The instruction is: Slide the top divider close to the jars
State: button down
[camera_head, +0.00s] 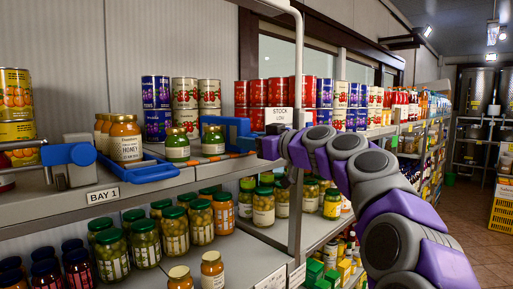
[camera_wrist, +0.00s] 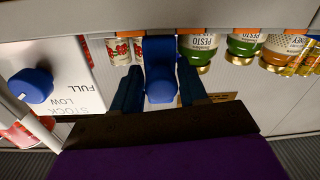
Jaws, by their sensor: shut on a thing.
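The blue top divider (camera_head: 237,128) stands on the top shelf. Its blue handle also shows in the wrist view (camera_wrist: 160,88). My gripper (camera_head: 272,146) is at the shelf's front edge, shut on this handle, with a dark finger on each side in the wrist view (camera_wrist: 160,95). In the wrist view, pesto jars (camera_wrist: 200,45) are right of the handle.
A white stock sign (camera_head: 279,115) on a post stands beside my gripper; its blue knob (camera_wrist: 30,87) shows in the wrist view. Red and blue cans (camera_head: 158,105) stand behind. A blue holder (camera_head: 135,168) is at left. Several jars (camera_head: 175,230) fill the lower shelf.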

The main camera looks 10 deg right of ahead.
jog(key=c, duration=0.8)
grip_release()
jog(key=shift+d, duration=0.1)
jog(key=b+v, duration=0.2)
jog(key=v, duration=1.5)
jog(key=shift+d+f, duration=0.1)
jog(key=shift+d, duration=0.2)
